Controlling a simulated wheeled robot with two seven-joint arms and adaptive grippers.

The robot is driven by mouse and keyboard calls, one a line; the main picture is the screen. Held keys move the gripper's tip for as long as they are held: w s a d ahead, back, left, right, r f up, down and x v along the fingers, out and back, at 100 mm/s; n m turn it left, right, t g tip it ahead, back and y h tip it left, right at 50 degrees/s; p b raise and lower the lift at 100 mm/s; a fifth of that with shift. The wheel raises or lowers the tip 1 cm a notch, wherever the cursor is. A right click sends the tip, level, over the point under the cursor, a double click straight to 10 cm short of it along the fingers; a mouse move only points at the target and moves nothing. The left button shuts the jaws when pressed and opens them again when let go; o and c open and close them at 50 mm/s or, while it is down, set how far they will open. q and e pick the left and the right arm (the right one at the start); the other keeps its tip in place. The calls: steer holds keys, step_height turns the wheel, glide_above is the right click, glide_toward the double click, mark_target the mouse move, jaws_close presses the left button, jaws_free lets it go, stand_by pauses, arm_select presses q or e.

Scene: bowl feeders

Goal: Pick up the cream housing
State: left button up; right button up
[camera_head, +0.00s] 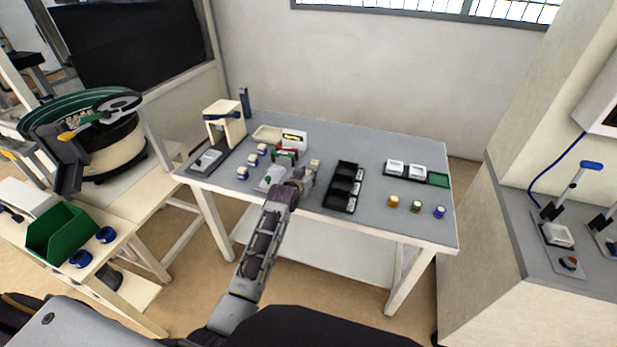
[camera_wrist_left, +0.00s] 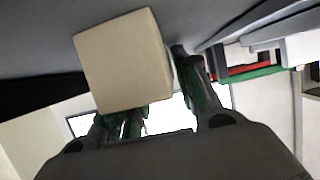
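A cream block, which I take to be the cream housing (camera_head: 315,163), shows at the tip of my left gripper (camera_head: 299,178) over the table. In the left wrist view the cream housing (camera_wrist_left: 122,60) is large and close, tilted, and overlaps the left gripper (camera_wrist_left: 160,85). One finger shows at its right edge, touching or nearly so. The other finger is mostly hidden behind it, so I cannot tell whether the grip is shut. My right gripper is not in view.
The grey table (camera_head: 345,226) holds a black divided tray (camera_head: 343,187) right of the gripper. Small cream-topped parts (camera_head: 252,160) stand to the left. Orange, green and blue round parts (camera_head: 416,206) sit front right. A cream stand (camera_head: 224,122) rises at the back left.

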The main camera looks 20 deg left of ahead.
arm_select(q)
steer(key=c, duration=0.4)
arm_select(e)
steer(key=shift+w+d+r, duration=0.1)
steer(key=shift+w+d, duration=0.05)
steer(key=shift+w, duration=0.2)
arm_select(q)
steer(key=shift+r, duration=0.6)
step_height(320, 180, up, 8)
steer(key=shift+f+p, duration=0.1)
steer(key=shift+p, duration=0.7)
steer(key=shift+r, duration=0.5)
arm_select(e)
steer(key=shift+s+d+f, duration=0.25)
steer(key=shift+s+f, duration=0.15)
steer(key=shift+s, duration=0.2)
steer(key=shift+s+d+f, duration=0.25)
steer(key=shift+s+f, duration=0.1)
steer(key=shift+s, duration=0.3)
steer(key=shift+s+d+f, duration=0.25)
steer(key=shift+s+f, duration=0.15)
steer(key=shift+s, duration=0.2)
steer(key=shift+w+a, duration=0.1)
